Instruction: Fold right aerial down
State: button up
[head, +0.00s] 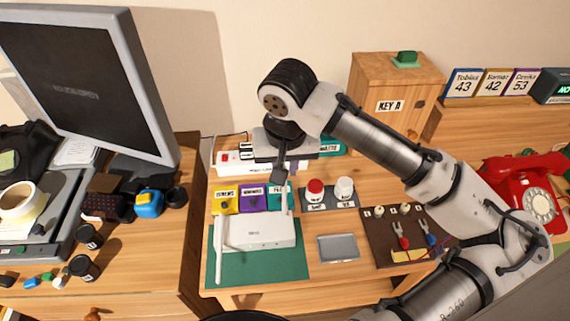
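The white router (258,234) lies on a green mat (290,270) at the front of the desk. Its left aerial (219,252) is a white rod along the router's left side, reaching forward past its front edge. Its right aerial (284,199) stands up at the back right corner, a short white piece just below my gripper. My gripper (280,177) points down above and behind the router's right side. Its fingers are small and dark here, so I cannot tell whether they touch the aerial or how far apart they are.
Yellow, purple and teal boxes (252,200) stand just behind the router. Red and white knobs (316,189) are right of them. A grey tray (338,248) and a brown board with clips (404,236) lie to the right. A monitor (85,80) stands at left.

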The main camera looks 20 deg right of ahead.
jog(key=shift+c, duration=0.8)
